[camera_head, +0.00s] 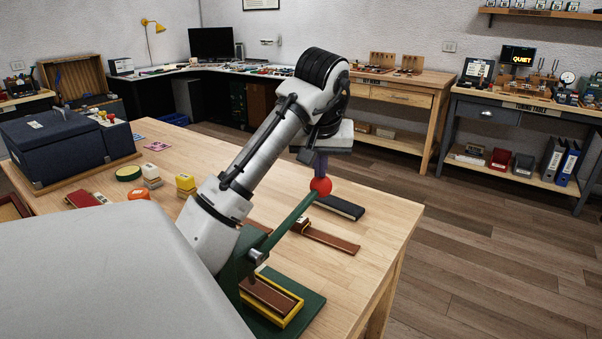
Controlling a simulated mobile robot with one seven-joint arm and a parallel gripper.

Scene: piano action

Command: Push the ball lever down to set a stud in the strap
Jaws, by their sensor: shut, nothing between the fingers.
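The green lever (292,216) slants up from its pivot on the green press (236,264) to a red ball (321,187) at its raised end. My gripper (320,174) points down with its fingers shut and empty. Its tips are right at the top of the red ball; I cannot tell whether they touch it. At the press foot, a brown strap (268,295) lies in a yellow-rimmed holder (288,319) on the green base (313,306). My arm hides part of the press, and the stud cannot be made out.
A brown strip (333,241) and a dark block (340,207) lie on the wooden table (385,218) beyond the lever. Yellow blocks (185,182), an orange round (139,194) and a dark blue case (55,145) stand at the left. The table's right edge is clear.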

